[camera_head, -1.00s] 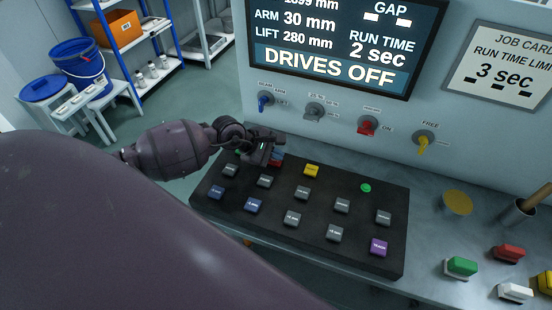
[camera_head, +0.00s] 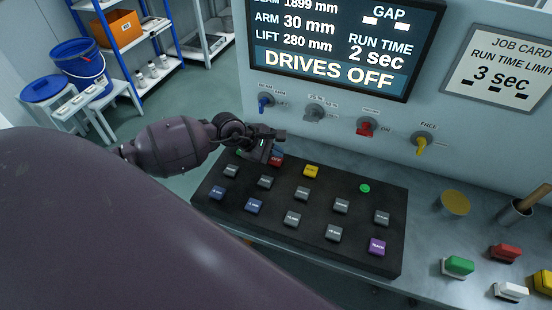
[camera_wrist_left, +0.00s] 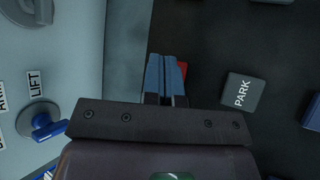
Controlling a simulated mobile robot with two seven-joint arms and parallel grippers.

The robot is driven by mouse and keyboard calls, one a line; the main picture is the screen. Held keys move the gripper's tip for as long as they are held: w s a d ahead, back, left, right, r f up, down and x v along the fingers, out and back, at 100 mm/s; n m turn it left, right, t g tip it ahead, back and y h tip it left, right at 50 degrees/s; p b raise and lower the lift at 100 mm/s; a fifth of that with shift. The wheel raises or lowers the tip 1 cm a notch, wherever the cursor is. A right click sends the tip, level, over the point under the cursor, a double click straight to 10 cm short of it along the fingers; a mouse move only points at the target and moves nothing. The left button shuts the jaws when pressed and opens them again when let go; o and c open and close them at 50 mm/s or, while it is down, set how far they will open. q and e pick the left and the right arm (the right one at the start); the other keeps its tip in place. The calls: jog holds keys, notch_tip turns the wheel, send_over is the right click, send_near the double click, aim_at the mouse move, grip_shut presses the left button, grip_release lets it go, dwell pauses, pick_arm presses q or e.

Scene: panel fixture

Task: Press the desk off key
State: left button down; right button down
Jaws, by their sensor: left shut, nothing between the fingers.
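The black key desk (camera_head: 330,212) lies on the bench with several coloured keys. A red key (camera_head: 276,161), which looks like the off key, is at its far edge, partly covered by my left gripper (camera_head: 279,153). Its lettering is too small to read. In the left wrist view the shut, empty blue fingertips (camera_wrist_left: 166,62) hide most of the red key (camera_wrist_left: 183,67). I cannot tell whether they touch it. The screen (camera_head: 340,45) reads "DRIVES OFF". My right gripper is not in view.
A yellow key (camera_head: 311,171) lies right of the red one, and the grey PARK key (camera_wrist_left: 240,92) is close by. The blue knob (camera_head: 265,102) and red knob (camera_head: 365,129) stick out from the panel behind. Air above the front keys is free.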

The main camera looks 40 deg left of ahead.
aim_at(276, 161)
pick_arm(q)
jog(key=shift+r+p, duration=1.05)
jog(key=shift+r, duration=0.5)
jog(key=shift+r+p, duration=0.7)
jog(key=shift+r, duration=0.3)
